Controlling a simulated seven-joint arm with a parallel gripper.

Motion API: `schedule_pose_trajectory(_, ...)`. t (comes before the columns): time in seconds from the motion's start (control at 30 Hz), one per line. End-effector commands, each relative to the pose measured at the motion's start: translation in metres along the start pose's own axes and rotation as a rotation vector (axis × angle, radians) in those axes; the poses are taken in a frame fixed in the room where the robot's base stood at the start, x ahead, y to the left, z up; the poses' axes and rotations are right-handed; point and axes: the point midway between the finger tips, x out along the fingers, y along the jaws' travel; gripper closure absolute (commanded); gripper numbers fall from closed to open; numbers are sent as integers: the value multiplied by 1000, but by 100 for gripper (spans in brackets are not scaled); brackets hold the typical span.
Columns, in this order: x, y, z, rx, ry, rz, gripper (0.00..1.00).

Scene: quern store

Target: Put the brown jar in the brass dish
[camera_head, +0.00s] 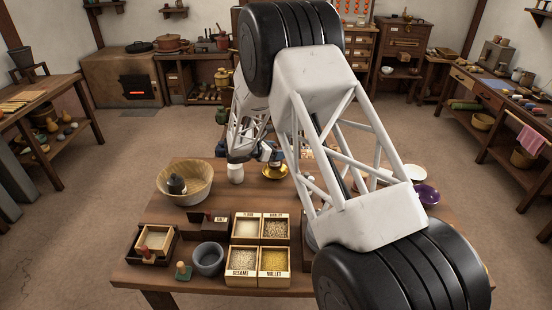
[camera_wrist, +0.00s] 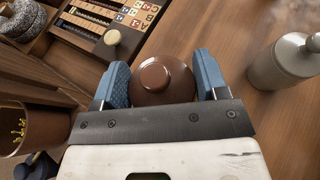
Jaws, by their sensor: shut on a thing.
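The brown jar (camera_wrist: 165,82), round and glossy with a knobbed top, sits between the two blue fingers of my gripper (camera_wrist: 161,64) in the wrist view. The gripper is shut on it. The brass dish (camera_head: 275,173) stands toward the back of the table in the head view, beside and partly behind my arm. I cannot make out the dish in the wrist view. In the head view the jar is not clearly visible, and I cannot tell its height above the table.
A white bottle (camera_wrist: 283,64) stands right of the gripper in the wrist view. On the table (camera_head: 206,283) are a wooden bowl (camera_head: 205,184) holding a dark bottle, a grey mortar (camera_head: 208,258), labelled grain boxes (camera_head: 243,279) and a purple bowl (camera_head: 428,194). My arm hides the table's middle.

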Motion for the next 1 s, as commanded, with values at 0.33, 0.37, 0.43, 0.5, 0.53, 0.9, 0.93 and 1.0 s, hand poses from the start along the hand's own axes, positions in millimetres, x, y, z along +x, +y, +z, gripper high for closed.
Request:
schedule_pose_trajectory(0.33,4,0,-10,-1,0,0,100)
schedule_pose_trajectory(0.37,5,0,-12,-1,0,0,100)
schedule_pose_trajectory(0.43,8,0,-19,-2,0,0,100)
schedule_pose_trajectory(0.5,10,0,-25,-1,-1,0,100)
schedule_pose_trajectory(0.53,11,0,-27,-1,-1,0,100)
schedule_pose_trajectory(0.9,13,0,-32,1,-1,1,100)
schedule_pose_trajectory(0.93,13,0,-32,1,-1,1,100)
schedule_pose_trajectory(1.0,14,0,-33,0,-1,0,100)
